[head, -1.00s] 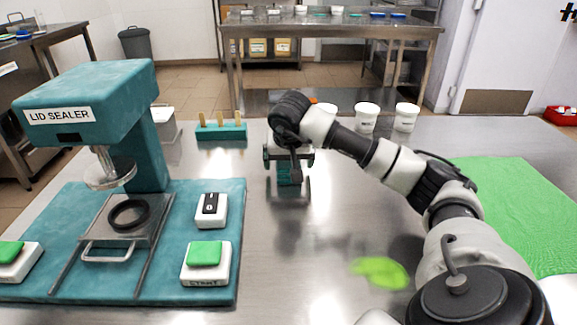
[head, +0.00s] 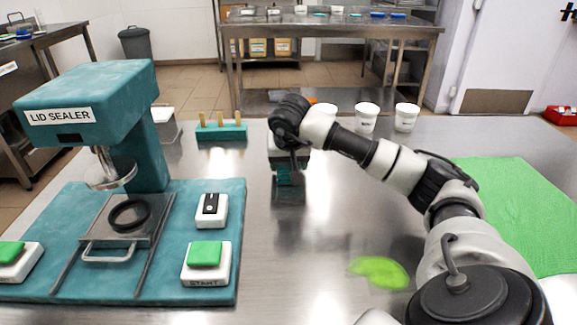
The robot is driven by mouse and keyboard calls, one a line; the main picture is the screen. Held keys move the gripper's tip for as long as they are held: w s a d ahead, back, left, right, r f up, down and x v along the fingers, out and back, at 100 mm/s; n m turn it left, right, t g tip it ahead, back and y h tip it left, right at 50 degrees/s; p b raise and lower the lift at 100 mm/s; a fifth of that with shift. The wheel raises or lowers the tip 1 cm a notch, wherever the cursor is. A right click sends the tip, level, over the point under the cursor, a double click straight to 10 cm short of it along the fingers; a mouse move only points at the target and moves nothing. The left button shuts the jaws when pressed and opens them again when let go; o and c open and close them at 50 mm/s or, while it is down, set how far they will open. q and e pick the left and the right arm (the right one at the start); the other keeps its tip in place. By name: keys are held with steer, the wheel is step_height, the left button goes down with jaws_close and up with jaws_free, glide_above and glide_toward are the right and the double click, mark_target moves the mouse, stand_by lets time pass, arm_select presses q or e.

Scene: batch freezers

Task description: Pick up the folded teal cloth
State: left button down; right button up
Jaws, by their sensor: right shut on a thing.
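The folded teal cloth (head: 284,178) is a small teal patch on the steel table, in the middle of the head view. My right gripper (head: 289,165) is shut on it from above, and the gripper and wrist hide much of it. I cannot tell whether the cloth is clear of the table. My left gripper is not in view.
The lid sealer (head: 90,95) stands on a teal base at left. A teal holder with sticks (head: 221,132) and white tubs (head: 366,117) stand behind the gripper. A green spill (head: 379,271) lies in front, and a green mat (head: 525,210) at right.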

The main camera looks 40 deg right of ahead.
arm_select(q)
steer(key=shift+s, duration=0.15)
arm_select(e)
steer(key=shift+r, duration=0.1)
steer(key=shift+c, duration=0.2)
steer(key=shift+r, duration=0.15)
step_height(320, 180, up, 5)
steer(key=shift+f+p, duration=0.2)
steer(key=shift+p, duration=0.35)
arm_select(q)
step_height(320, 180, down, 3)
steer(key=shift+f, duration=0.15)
arm_select(e)
steer(key=s+d+r, duration=0.5)
steer(key=s+r, duration=0.1)
steer(key=s, duration=0.4)
steer(key=shift+d+r, duration=0.25)
steer(key=shift+d, duration=0.15)
